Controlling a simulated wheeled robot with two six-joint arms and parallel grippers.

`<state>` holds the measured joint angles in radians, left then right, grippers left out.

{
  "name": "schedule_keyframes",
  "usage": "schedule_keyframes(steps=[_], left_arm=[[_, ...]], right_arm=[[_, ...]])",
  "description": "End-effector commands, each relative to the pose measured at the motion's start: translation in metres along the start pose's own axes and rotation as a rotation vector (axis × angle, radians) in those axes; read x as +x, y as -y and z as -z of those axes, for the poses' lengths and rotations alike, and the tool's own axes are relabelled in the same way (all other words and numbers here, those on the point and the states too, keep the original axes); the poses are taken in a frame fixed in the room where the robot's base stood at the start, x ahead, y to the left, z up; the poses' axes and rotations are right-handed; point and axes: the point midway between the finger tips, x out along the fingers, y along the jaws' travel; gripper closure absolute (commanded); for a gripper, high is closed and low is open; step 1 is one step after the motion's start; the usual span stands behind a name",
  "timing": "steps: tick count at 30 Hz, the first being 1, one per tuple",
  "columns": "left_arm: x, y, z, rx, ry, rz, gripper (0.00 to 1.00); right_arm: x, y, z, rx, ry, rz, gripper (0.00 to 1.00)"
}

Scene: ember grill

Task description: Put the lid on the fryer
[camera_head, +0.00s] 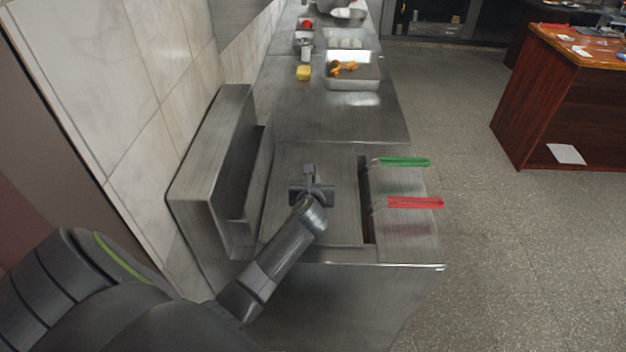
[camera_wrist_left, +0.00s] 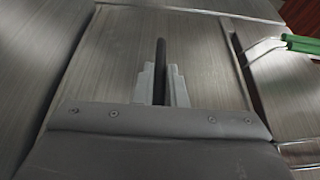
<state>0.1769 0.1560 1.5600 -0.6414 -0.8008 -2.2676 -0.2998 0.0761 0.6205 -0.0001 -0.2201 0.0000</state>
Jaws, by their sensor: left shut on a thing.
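The fryer (camera_head: 345,285) is a steel unit with a raised box at its back left. The lid (camera_head: 335,222) is a flat brushed-steel plate lying over most of the fryer's top. A dark gap shows along its right side. My left gripper (camera_head: 310,176) is over the lid and shut on its dark bar handle. In the left wrist view the handle (camera_wrist_left: 160,62) stands between the two grey fingers, above the lid (camera_wrist_left: 205,60). Whether the lid sits fully down is hard to tell. My right gripper is not in view.
A green basket handle (camera_head: 405,161) and a red basket handle (camera_head: 415,202) stick out at the fryer's right. The floor at right is clear.

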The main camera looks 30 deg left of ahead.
Motion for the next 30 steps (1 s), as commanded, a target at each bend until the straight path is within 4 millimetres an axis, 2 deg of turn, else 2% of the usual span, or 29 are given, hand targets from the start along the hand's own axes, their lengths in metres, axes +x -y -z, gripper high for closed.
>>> schedule_keyframes(steps=[10,22,23,24,28,30], left_arm=[[-0.0001,0.0005,-0.0017,0.0,0.004,0.001,1.0],[0.0031,0.0004,0.0062,0.0,0.004,0.0,1.0],[0.0029,0.0004,0.0054,0.0,0.004,0.0,0.85],[0.0028,0.0004,0.0055,0.0,0.004,0.0,0.79],[0.0029,0.0002,0.0061,0.0,0.002,0.0,0.63],[0.0029,0.0001,0.0064,0.0,0.002,0.0,0.63]], right_arm=[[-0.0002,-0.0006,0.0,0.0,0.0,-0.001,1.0],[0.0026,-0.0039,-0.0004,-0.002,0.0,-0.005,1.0],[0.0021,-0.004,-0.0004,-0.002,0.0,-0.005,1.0],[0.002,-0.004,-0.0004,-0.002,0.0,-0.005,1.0],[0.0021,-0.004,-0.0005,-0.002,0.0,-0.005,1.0],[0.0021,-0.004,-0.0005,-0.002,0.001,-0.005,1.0]])
